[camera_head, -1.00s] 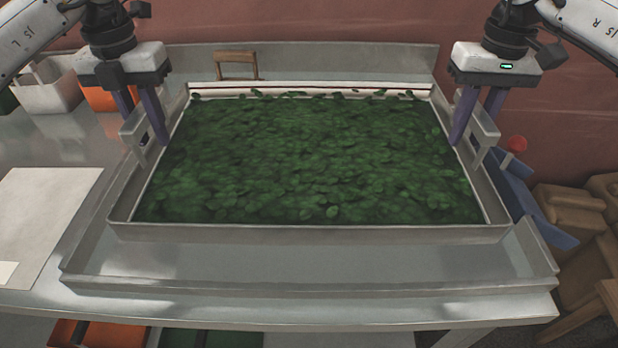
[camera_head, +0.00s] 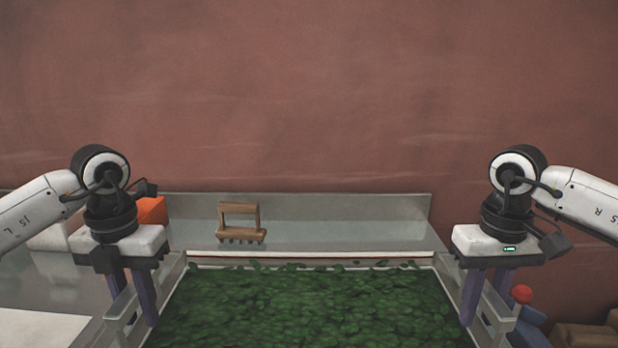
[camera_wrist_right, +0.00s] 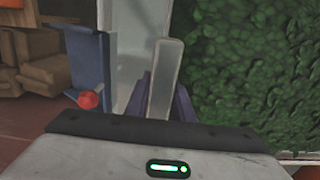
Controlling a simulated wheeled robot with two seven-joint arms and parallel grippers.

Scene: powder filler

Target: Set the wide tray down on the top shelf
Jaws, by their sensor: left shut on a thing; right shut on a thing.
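The wide tray (camera_head: 312,254) is full of green leaves (camera_head: 310,305). Its near part is cut off by the bottom of the head view. My left gripper (camera_head: 134,310) is shut on the tray's left side handle. My right gripper (camera_head: 485,298) is shut on the right side handle. In the right wrist view, the right gripper (camera_wrist_right: 165,98) has its purple fingers around the grey handle plate, with leaves to the right. I cannot tell whether the tray rests on the metal surface below. The top shelf is not recognisable in view.
A wooden brush-like tool (camera_head: 240,224) stands on the metal table (camera_head: 385,232) behind the tray. An orange bin (camera_head: 151,211) is at the left. A blue thing with a red knob (camera_head: 522,294) is at the right, near brown boxes (camera_head: 585,335). A bare reddish wall rises behind.

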